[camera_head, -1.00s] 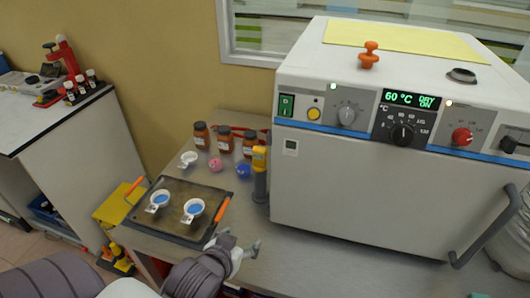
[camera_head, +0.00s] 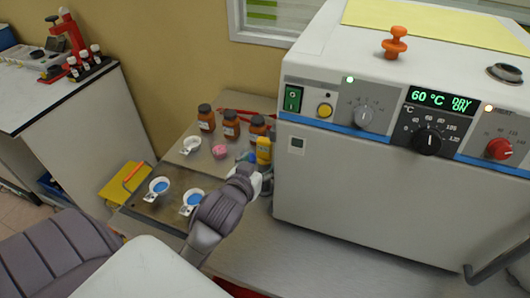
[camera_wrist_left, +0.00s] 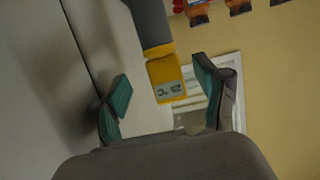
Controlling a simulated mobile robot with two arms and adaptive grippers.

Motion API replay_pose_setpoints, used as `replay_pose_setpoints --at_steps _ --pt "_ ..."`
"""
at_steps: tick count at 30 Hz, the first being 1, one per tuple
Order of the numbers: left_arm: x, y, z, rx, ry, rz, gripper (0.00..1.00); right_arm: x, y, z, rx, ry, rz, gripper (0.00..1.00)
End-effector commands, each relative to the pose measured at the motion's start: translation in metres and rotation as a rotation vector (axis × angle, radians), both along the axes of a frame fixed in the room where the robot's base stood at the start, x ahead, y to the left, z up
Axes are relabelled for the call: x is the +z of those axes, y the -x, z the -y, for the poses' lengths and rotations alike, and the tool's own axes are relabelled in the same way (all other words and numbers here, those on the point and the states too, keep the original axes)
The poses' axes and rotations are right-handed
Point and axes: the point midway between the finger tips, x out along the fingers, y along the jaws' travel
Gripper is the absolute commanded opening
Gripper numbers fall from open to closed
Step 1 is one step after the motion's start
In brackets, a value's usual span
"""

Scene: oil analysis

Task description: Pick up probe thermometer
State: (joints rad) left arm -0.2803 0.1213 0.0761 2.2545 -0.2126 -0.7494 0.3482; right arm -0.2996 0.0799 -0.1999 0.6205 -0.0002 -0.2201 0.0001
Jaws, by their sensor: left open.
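The probe thermometer (camera_head: 263,150) has a yellow head and stands upright beside the oven's left side. In the left wrist view its yellow head with a small display (camera_wrist_left: 167,88) and its grey lower part show. My left gripper (camera_head: 252,174) is in front of it in the head view and hides its lower part. In the wrist view the fingers are open, one on each side of the yellow head, with gaps on both sides. My right gripper is not in view.
The large oven (camera_head: 380,190) stands just right of the thermometer. Several brown bottles (camera_head: 231,124) stand behind, with a pink item (camera_head: 220,151) and a white cup (camera_head: 190,145) nearby. A tray (camera_head: 133,208) with two blue-filled cups lies to the left, partly behind my arm.

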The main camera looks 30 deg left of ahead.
Motion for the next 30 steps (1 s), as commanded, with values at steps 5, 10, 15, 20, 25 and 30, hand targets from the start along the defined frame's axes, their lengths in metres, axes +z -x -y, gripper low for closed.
replay_pose_setpoints --at_steps 5,10,15,20,25,30 --pt "0.000 -0.024 -0.009 -0.001 -0.002 0.000 0.73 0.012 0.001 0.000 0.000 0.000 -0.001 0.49" --pt "-0.008 -0.043 -0.014 0.000 -0.001 -0.001 0.73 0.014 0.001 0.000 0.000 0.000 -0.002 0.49" --pt "-0.010 -0.047 -0.014 -0.001 0.000 0.000 0.73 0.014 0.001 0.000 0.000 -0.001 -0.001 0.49" --pt "-0.010 -0.046 -0.014 -0.001 -0.001 0.000 0.66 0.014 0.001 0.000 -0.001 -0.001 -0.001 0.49" --pt "-0.010 -0.046 -0.014 -0.001 -0.001 0.000 0.38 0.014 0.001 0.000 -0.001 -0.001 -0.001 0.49" --pt "-0.010 -0.046 -0.014 -0.001 -0.001 0.000 0.10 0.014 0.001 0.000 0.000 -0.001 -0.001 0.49"
